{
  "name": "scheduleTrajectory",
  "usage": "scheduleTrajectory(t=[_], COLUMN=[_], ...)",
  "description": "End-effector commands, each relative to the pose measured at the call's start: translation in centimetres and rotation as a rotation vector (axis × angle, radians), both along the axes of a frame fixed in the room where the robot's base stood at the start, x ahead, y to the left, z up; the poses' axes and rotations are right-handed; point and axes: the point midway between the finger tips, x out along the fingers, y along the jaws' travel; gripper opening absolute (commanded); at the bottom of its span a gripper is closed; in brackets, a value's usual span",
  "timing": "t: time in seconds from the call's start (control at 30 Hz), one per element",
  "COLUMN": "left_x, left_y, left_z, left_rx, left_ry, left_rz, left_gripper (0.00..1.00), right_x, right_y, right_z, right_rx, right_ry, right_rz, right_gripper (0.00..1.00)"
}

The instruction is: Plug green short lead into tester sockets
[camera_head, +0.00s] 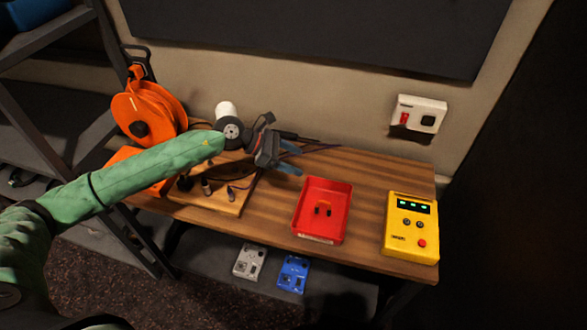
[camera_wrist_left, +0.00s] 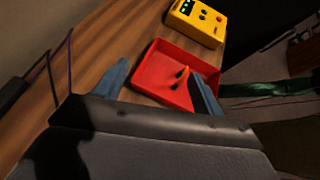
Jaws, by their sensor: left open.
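The yellow tester (camera_head: 410,235) stands at the right end of the bench, with green lights, two dark round sockets and a red button on its face; it also shows in the left wrist view (camera_wrist_left: 192,20). My left gripper (camera_head: 291,159) is open and empty, left of and behind the tray. My right gripper is not in view.
An orange cable reel (camera_head: 148,108) stands at the bench's left end. A wooden board (camera_head: 215,198) with several connectors is under my left forearm. A wall socket (camera_head: 419,114) is at the back right. The bench between tray and tester is clear.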

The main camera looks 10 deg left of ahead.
Motion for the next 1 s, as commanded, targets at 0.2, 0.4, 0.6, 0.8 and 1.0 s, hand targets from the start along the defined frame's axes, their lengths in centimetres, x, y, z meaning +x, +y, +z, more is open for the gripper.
scheduleTrajectory(t=[0.2, 0.4, 0.6, 0.8, 1.0], left_x=[2.9, 4.3, 4.7, 4.7, 4.7], left_y=[12.0, 22.5, 29.2, 31.5, 31.5], left_z=[-2.6, -2.4, -1.1, -0.5, -0.5], left_rx=[0.474, 0.8, 0.992, 1.054, 1.054], left_ry=[-0.075, -0.056, -0.012, 0.008, 0.009], left_rz=[-0.154, -0.235, -0.271, -0.283, -0.284], left_gripper=[0.69, 0.69, 0.69, 0.69, 0.69], right_x=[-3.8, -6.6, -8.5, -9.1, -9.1], right_y=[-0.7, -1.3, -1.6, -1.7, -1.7], right_z=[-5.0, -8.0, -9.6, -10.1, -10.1], right_rx=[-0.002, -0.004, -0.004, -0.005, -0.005], right_ry=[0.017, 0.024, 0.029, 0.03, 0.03], right_rz=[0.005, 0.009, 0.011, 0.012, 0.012], right_gripper=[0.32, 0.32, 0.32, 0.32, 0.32])
